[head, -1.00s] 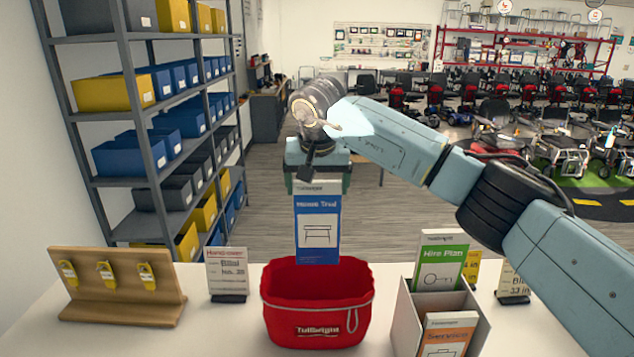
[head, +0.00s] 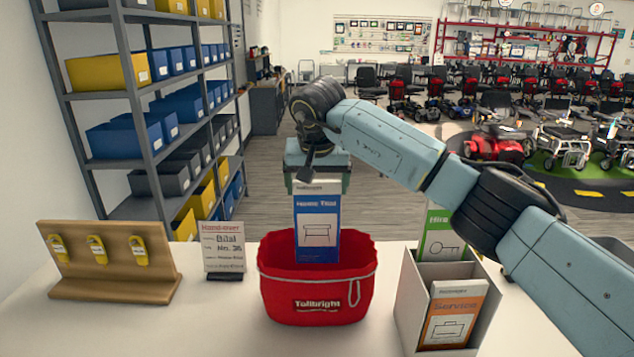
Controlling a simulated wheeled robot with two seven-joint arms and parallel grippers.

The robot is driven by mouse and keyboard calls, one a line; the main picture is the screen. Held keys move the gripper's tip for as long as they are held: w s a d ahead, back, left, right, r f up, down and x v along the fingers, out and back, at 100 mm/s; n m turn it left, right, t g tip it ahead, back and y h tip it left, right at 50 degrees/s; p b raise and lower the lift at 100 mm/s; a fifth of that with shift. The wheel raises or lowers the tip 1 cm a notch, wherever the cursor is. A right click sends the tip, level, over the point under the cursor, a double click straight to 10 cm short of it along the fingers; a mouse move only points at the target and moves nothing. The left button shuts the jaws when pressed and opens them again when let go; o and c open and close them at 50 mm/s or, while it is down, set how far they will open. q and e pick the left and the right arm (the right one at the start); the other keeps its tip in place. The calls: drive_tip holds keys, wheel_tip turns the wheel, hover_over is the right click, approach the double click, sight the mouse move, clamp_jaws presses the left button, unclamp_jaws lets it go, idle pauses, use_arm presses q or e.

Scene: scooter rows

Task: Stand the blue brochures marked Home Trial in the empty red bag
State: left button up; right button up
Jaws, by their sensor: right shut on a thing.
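A blue brochure marked Home Trial (head: 317,228) hangs upright from my right gripper (head: 318,184), which is shut on its top edge. The red bag (head: 317,292) marked Tollbright stands on the white counter, directly below. The brochure's lower end overlaps the bag's opening in the picture; the bag's inside shows red around it. I cannot tell whether the brochure's foot touches the bag floor. My left gripper is not in view.
A white brochure holder (head: 404,308) with green Hire (head: 437,243) and orange Service (head: 452,322) brochures stands right of the bag. A wooden key board (head: 150,270) and a Hand-over card (head: 223,248) stand left. The counter (head: 220,320) is clear between them.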

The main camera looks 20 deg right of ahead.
sight(317, 220)
drive_tip(key=shift+f+b, duration=1.15)
drive_tip(key=shift+f, duration=0.45)
drive_tip(key=shift+f+b, duration=1.35)
drive_tip(key=shift+f, duration=2.15)
drive_tip(key=o, duration=1)
drive_tip(key=shift+r, duration=0.1)
